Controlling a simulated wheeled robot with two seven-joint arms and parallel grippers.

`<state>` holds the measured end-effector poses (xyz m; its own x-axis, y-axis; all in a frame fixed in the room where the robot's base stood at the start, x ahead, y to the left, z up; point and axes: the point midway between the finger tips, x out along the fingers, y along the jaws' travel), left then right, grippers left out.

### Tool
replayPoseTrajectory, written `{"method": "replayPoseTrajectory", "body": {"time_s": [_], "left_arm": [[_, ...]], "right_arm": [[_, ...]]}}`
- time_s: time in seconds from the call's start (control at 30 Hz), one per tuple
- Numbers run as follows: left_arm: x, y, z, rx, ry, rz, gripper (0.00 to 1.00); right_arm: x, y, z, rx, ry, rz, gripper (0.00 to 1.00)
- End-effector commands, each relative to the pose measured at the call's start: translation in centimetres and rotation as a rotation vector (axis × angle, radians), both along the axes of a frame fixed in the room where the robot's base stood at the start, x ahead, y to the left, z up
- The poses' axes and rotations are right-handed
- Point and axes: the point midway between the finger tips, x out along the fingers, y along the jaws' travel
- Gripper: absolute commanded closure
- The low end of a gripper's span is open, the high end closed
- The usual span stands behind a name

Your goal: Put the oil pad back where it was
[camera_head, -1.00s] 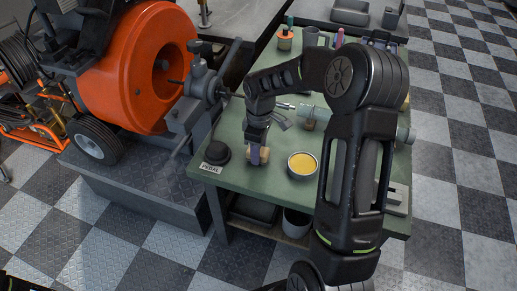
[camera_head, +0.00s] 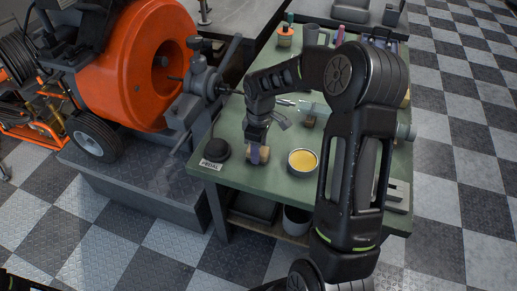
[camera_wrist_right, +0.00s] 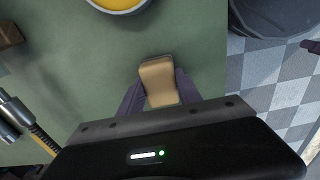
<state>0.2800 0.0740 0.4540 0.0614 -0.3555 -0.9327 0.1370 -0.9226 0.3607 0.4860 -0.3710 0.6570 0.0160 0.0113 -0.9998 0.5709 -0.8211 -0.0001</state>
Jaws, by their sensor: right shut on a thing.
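The oil pad (camera_wrist_right: 158,80) is a small tan block between the two purple fingers of my right gripper (camera_wrist_right: 157,94). In the head view the pad (camera_head: 264,154) shows beside the finger of my right gripper (camera_head: 256,155), low at the green table. The gripper is shut on the pad. I cannot tell whether the pad touches the tabletop. A round tin of yellow oil (camera_head: 302,162) stands just right of the gripper, and its rim shows at the top of the right wrist view. My left gripper is not in view.
The green table (camera_head: 270,185) holds a black pedal (camera_head: 216,150) with a label (camera_head: 211,165) at its left corner. Tools and a grey cylinder lie behind the gripper. An orange drain machine (camera_head: 125,70) stands at the left. A bare strip lies along the front edge.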

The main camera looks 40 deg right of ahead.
Motion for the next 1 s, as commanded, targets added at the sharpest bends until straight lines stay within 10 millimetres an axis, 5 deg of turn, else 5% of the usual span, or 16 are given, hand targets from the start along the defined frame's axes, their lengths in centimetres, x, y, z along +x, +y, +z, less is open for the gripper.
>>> {"method": "replayPoseTrajectory", "body": {"time_s": [0.2, 0.23, 0.5, 0.83, 1.0], "left_arm": [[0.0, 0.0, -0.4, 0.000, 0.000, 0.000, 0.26], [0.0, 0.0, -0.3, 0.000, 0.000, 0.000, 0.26], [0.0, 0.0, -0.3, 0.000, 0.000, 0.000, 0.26], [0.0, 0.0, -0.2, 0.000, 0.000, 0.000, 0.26], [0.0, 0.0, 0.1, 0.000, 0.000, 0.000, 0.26]], "right_arm": [[0.0, 0.0, -0.5, 0.000, 0.000, 0.000, 0.97], [0.0, 0.0, -0.4, 0.000, 0.000, 0.000, 0.57], [0.0, 0.0, -0.4, 0.000, 0.000, 0.000, 0.35], [0.0, 0.0, -0.1, -0.001, -0.001, 0.000, 0.34], [0.0, -0.1, 1.6, -0.002, -0.003, 0.000, 0.34]]}}
